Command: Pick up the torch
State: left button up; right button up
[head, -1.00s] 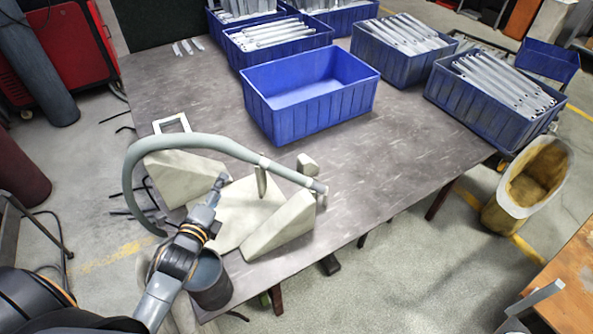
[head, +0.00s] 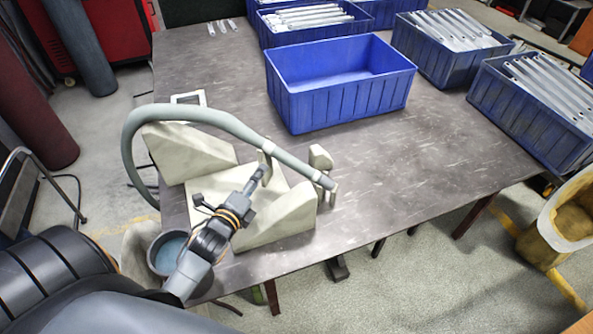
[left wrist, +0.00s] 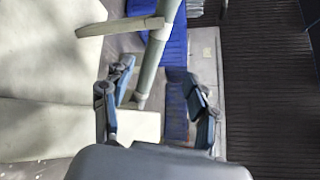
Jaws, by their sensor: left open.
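The torch (head: 290,169) is a grey-green tube with a long curved hose arching to the left. Its straight end rests across the cream fixture (head: 263,222) on the table, near an upright cream prong. My left gripper (head: 261,176) is beside the straight part of the torch on its near side, over the fixture. In the left wrist view, the left gripper (left wrist: 157,100) is open with its two fingers apart. The torch (left wrist: 154,60) runs from the top edge down towards the gap between them, and nothing is gripped. My right gripper is not in view.
An empty blue bin (head: 340,105) stands behind the fixture on the grey table (head: 420,160). Blue bins with metal brackets (head: 450,45) stand along the back and right. A dark bucket (head: 168,252) is by the near left table edge.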

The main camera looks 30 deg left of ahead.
aim_at(276, 156)
pick_arm(q)
jog(key=x, duration=0.9)
jog(key=shift+s+d+f+p, duration=0.1)
jog(key=shift+f+p, duration=0.25)
jog(key=shift+p+x, duration=0.45)
jog(key=shift+x, duration=2.15)
jog(key=shift+d, duration=0.2)
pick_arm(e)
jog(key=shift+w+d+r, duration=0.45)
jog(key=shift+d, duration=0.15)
pick_arm(q)
jog(key=c, duration=1)
grip_shut()
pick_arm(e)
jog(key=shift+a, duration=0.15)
